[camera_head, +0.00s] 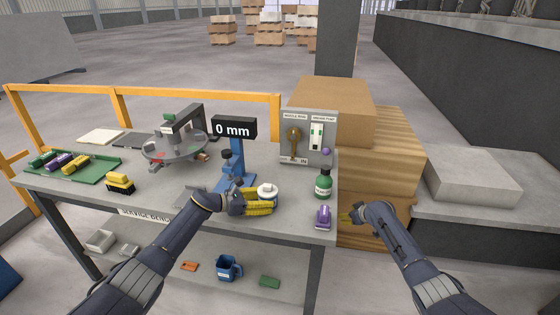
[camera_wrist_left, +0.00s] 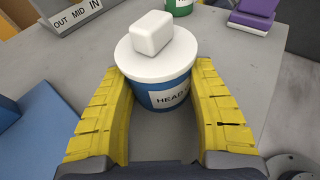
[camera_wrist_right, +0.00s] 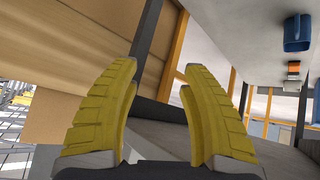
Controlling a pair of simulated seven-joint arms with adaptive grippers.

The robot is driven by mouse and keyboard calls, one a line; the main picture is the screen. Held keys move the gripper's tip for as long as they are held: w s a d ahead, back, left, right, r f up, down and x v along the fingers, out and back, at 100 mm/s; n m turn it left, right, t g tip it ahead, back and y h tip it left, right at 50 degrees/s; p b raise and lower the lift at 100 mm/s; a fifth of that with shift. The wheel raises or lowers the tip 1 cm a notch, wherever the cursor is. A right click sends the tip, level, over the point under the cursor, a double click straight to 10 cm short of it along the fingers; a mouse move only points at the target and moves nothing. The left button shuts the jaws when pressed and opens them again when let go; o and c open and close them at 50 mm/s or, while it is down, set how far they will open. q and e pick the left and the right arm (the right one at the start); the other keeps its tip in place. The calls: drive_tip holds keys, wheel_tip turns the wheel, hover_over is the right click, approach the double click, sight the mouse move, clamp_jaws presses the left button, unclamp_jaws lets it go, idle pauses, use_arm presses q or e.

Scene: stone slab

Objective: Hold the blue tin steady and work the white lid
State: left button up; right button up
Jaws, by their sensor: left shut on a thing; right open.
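The blue tin (camera_wrist_left: 173,96) stands upright on the bench, with part of a label reading "HEAD" on its side. The white lid (camera_wrist_left: 138,62) with a blocky white knob (camera_wrist_left: 150,33) sits on top of it; in the head view the lid (camera_head: 267,189) shows just beyond the fingers. My left gripper (camera_wrist_left: 165,100) is shut on the tin, one yellow finger on each side, below the lid. It also shows in the head view (camera_head: 272,205). My right gripper (camera_head: 350,214) is open and empty, off the bench's right end; its spread fingers show in the right wrist view (camera_wrist_right: 160,85).
A green bottle (camera_head: 323,185) and a purple object (camera_head: 323,216) stand right of the tin. A blue stand with a "0 mm" display (camera_head: 235,128) is behind it. A panel with a lever (camera_head: 309,137) stands at the back right. Cardboard boxes (camera_head: 378,165) are beyond the bench's right end.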

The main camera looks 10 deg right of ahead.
drive_tip(key=w+r+n+t+y, duration=0.1)
drive_tip(key=w+r, duration=0.3)
drive_tip(key=r, duration=0.6)
drive_tip(key=w+r+t+y, duration=0.1)
drive_tip(key=w+r, duration=0.3)
drive_tip(key=r, duration=0.6)
wheel_tip(320, 180, up, 12)
drive_tip(key=n+g+y, duration=0.1)
drive_tip(key=n+g, duration=0.8)
hover_over(267, 185)
drive_tip(key=s+d, duration=0.1)
drive_tip(key=d, duration=0.3)
drive_tip(key=x, duration=0.7)
drive_tip(key=s+x, duration=0.1)
drive_tip(key=x, duration=0.3)
drive_tip(key=shift+w+a+f, duration=0.1)
drive_tip(key=shift+f, duration=0.3)
drive_tip(key=shift+c, duration=0.4)
clamp_jaws()
